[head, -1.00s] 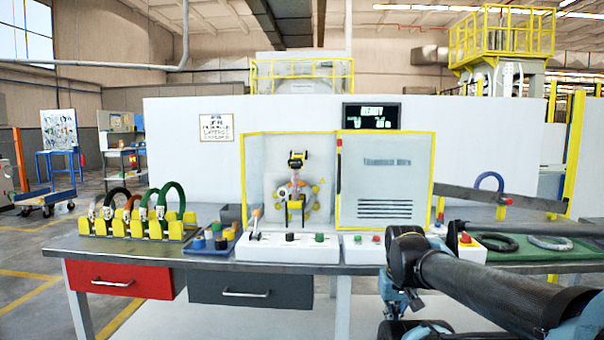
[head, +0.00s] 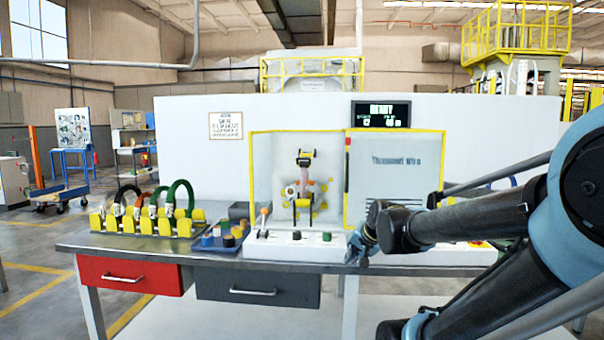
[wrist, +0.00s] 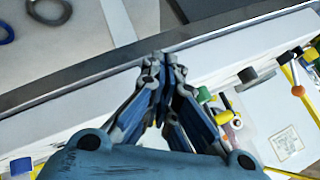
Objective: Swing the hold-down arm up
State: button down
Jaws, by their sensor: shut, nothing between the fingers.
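The wrapping machine's yellow-framed opening (head: 252,175) holds a round wrapping head (head: 320,196) with yellow knobs. My gripper (head: 355,252) is in front of the machine, right of the opening, near the control ledge and apart from the upright piece. In the wrist view my gripper (wrist: 165,60) is shut and empty, its fingertips together over the bench area.
The white control ledge (head: 285,252) carries black, green and orange-topped controls. A yellow rack (head: 110,222) with several coils stands left on the bench, beside a blue tray (head: 210,245). A closed panel (head: 390,165) is right of the opening. My arm hides the bench's right side.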

jog(key=w+a+r+m+t+y, duration=0.1)
jog(key=w+a+r+m+t, duration=0.5)
jog(key=w+a+r+m, duration=0.45)
jog(key=w+a+r+m+t, duration=0.7)
jog(key=w+r+m, duration=0.3)
jog(key=w, duration=0.4)
jog(key=w+m+h, duration=0.2)
jog(key=w+m, duration=0.1)
jog(key=w+m+t+h, duration=0.1)
jog(key=w+m, duration=0.3)
jog(key=w+r+m+h, duration=0.1)
jog(key=w+m+h, duration=0.1)
jog(key=w+m, duration=0.2)
jog(key=shift+a+t+h, duration=0.1)
jog(key=shift+t+h, duration=0.2)
jog(key=shift+t, duration=0.1)
